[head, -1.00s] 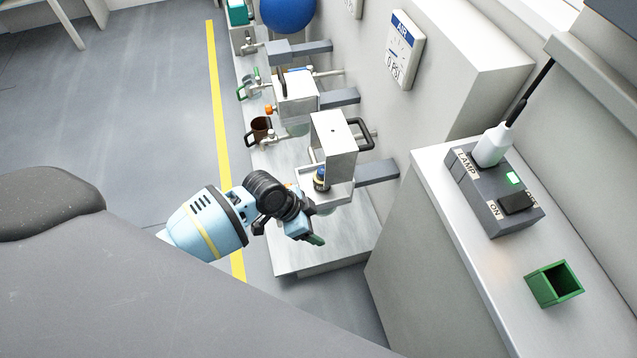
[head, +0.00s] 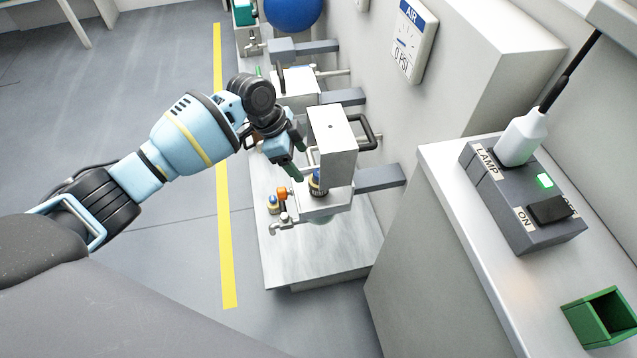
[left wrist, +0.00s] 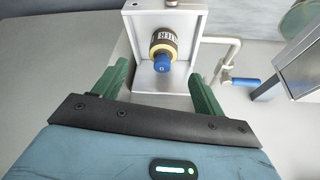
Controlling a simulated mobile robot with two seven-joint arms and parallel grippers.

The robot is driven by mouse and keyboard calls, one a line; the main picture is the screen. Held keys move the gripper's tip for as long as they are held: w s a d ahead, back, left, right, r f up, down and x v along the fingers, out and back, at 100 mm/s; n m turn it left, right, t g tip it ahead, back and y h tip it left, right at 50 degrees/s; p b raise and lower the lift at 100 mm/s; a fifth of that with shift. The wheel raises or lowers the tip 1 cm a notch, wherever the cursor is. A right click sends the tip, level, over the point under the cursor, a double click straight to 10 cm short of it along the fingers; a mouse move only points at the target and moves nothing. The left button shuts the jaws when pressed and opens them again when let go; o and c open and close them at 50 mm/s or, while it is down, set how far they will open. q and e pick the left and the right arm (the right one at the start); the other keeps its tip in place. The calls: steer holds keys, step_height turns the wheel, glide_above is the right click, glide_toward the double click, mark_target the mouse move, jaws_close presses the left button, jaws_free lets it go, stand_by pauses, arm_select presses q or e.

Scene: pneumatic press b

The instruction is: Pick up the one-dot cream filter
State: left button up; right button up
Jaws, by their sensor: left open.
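A small cylinder with a cream-gold band, dark lettered band and blue end (head: 318,182) stands in the nearest press, under its white housing (head: 333,142). In the left wrist view a cylinder of this look (left wrist: 162,48) sits in a metal frame, its blue end towards me. My left gripper (head: 293,160) is open and empty beside the housing's left side. In the left wrist view its green fingers (left wrist: 160,84) are spread, just short of the cylinder. My right gripper is out of view.
A black handle (head: 371,133) sticks out right of the housing. An orange knob (head: 282,193) and metal valve (head: 285,222) are at its left. A blue-handled pipe (left wrist: 240,80) is close right in the wrist view. The shelf's front (head: 320,262) is clear.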

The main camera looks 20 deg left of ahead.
mark_target(317, 181)
arm_select(q)
steer(key=b+x, duration=0.2)
steer(key=x, duration=0.4)
steer(key=shift+w+f, duration=0.1)
steer(key=x, duration=0.1)
steer(key=b+x, duration=0.1)
steer(key=x, duration=0.1)
steer(key=b+x, duration=0.1)
steer(key=shift+w+a+f, duration=0.1)
steer(key=shift+w+f, duration=0.25)
steer(key=shift+f, duration=0.2)
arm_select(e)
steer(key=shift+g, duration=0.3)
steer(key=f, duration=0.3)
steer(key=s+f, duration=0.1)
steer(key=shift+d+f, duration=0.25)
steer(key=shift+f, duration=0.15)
arm_select(q)
steer(key=c, duration=1.1)
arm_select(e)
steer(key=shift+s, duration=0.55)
arm_select(q)
steer(key=shift+o, duration=0.2)
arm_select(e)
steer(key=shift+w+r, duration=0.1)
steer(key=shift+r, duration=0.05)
